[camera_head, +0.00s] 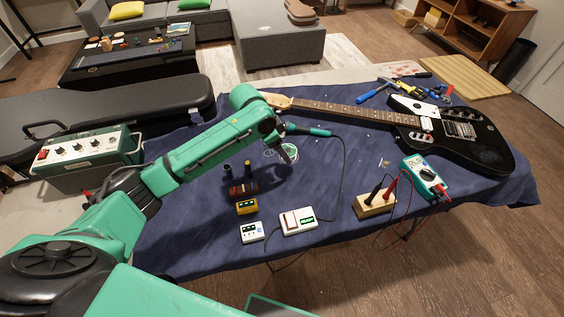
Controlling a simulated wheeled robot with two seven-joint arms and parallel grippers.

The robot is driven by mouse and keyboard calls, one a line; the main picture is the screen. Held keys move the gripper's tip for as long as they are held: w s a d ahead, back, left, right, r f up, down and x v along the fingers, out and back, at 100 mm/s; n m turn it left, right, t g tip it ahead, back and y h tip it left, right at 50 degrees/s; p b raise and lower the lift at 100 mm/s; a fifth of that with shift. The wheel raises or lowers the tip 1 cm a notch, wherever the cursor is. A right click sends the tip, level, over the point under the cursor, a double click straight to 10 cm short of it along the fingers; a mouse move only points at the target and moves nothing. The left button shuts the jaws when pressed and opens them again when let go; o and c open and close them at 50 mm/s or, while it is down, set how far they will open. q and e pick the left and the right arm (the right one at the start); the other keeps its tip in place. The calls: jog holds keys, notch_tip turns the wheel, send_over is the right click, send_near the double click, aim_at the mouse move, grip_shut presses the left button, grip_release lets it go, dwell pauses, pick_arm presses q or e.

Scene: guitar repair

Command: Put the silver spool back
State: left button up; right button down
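My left arm reaches in from the left over the blue cloth. Its gripper (289,153) is low over the middle of the cloth, seen from behind, and its dark fingertips are small and partly hidden by the wrist. A pale, shiny round outline (270,151) shows right beside the fingers; it may be the silver spool, but I cannot tell whether the fingers touch or hold it. A dark red stand (243,189) with two dark upright pieces is just nearer and to the left. My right gripper is not in view.
A teal-handled tool with a cable (307,131) lies beside my wrist. A black guitar (470,140) lies at the right. A yellow box (246,207), white devices (298,221), a wooden block with probes (375,204) and a teal meter (424,178) stand nearer. The blue cloth (340,185) has free room centrally.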

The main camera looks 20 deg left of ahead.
pick_arm(q)
notch_tip(320, 180, down, 6)
jog(key=shift+f, duration=0.2)
jog(key=o, duration=1.5)
jog(key=shift+c, duration=0.2)
jog(key=v, duration=1.2)
